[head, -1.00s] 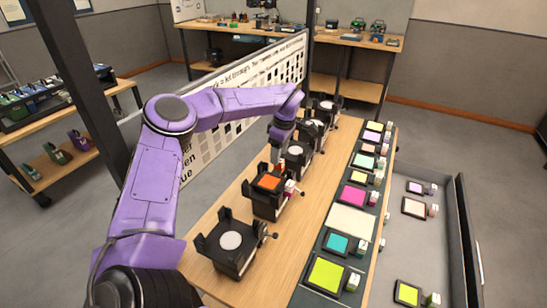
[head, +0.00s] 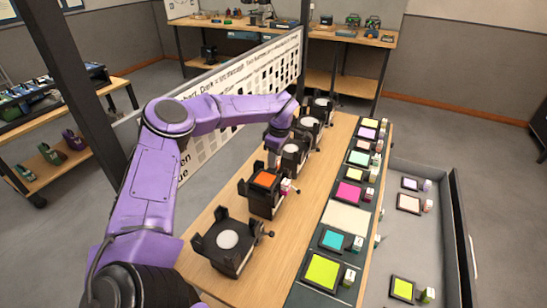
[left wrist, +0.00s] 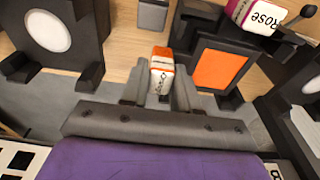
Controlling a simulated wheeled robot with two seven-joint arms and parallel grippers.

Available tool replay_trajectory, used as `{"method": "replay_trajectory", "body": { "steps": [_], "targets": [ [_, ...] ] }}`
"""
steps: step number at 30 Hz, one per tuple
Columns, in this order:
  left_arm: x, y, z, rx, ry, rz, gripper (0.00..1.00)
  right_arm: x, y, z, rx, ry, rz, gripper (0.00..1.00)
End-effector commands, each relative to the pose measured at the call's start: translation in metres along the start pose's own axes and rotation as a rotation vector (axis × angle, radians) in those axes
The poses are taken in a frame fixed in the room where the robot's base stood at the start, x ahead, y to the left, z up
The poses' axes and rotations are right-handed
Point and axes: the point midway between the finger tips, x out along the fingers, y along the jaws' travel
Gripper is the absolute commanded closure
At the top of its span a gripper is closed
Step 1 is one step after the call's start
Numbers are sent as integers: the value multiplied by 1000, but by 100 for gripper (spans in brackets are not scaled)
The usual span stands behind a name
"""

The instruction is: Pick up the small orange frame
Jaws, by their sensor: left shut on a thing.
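The small orange frame (head: 265,179) lies in a black holder (head: 263,203) on the wooden bench. In the left wrist view its orange face (left wrist: 222,68) is right of the fingers. My left gripper (head: 278,161) is at the far side of this holder. In the left wrist view my left gripper (left wrist: 161,88) is shut on a small white-and-orange labelled tab (left wrist: 161,72), which looks like the frame's handle. The join between tab and frame is hidden. A pink-and-white tab marked Rose (left wrist: 258,14) sticks out on the holder's other side. My right gripper is not in view.
An empty-looking holder with a pale disc (head: 228,240) stands nearer, and several more holders (head: 292,152) stand beyond. A dark rack (head: 333,240) of coloured frames runs along the bench's right side. A grey tray (head: 420,240) with several frames lies beyond it.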

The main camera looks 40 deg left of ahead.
Motion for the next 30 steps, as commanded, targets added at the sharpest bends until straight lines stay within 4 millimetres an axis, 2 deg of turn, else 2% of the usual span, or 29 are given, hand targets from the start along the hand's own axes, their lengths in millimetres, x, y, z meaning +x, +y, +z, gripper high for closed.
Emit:
{"method": "replay_trajectory", "body": {
  "steps": [5, 11, 15, 21, 25, 30],
  "targets": [
    [-30, 1, 0, 0, -2, 7, 100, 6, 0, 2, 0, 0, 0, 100],
    [-87, 1, 40, 3, 2, 7, 100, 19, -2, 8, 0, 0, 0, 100],
    [-111, 0, 79, 3, 2, 4, 100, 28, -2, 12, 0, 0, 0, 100],
    [-134, 0, 113, 0, 2, 2, 100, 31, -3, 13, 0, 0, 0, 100],
    [-140, -1, 122, -1, 0, 0, 100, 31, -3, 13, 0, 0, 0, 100],
    [-141, 0, 124, 0, -1, 0, 100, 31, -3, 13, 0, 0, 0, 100]
  ]
}}
